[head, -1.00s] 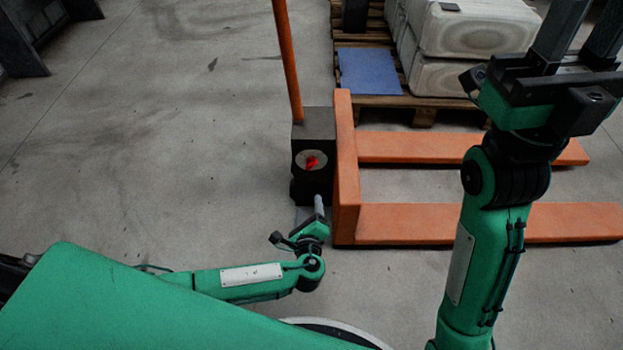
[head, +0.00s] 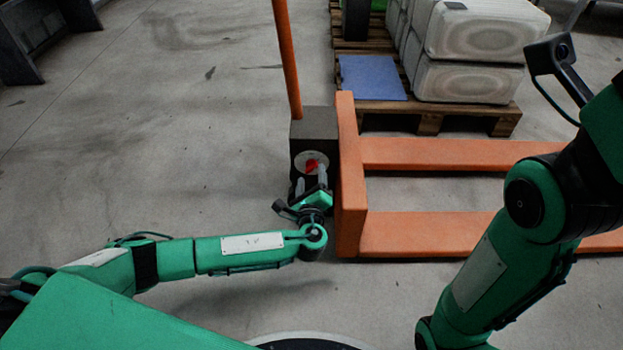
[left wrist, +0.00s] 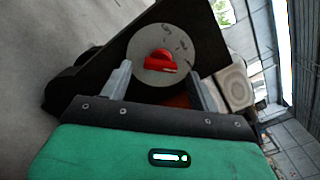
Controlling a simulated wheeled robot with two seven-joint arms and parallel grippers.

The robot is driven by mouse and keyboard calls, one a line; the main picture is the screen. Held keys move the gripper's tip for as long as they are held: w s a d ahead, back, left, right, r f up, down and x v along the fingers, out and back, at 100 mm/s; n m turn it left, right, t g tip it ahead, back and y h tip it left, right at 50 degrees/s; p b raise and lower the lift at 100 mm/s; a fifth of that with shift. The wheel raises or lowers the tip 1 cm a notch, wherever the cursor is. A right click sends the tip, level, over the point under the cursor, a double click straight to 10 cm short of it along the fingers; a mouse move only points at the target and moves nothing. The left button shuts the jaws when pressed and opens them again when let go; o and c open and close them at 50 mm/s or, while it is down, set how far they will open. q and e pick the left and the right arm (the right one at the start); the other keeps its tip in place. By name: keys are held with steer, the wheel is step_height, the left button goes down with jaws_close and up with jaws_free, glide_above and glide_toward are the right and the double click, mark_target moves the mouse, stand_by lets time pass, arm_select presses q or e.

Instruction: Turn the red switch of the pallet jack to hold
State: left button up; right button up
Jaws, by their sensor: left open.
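The red switch (head: 311,167) sits on a round pale plate on the dark box of the orange pallet jack (head: 350,190). In the left wrist view the red switch (left wrist: 160,62) shows as a knob with a bar, on a grey disc (left wrist: 178,47) with small dark marks too small to read. My left gripper (head: 311,180) is open, its two fingers pointing at the disc, one to each side of the switch and a little short of it in the picture. Contact cannot be told. Of my right arm only the links show at the right; its gripper is out of view.
The jack's orange handle (head: 287,60) rises from the box. Its forks (head: 460,155) stretch right across the floor. Behind them a wooden pallet (head: 430,112) bears pale sacks (head: 470,80) and a blue sheet (head: 372,77).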

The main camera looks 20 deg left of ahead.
mark_target(312, 167)
arm_select(q)
steer(key=shift+b+x, duration=0.45)
steer(key=shift+x, duration=0.95)
steer(key=shift+c, duration=0.2)
steer(key=c, duration=0.9)
steer(key=shift+c, duration=0.2)
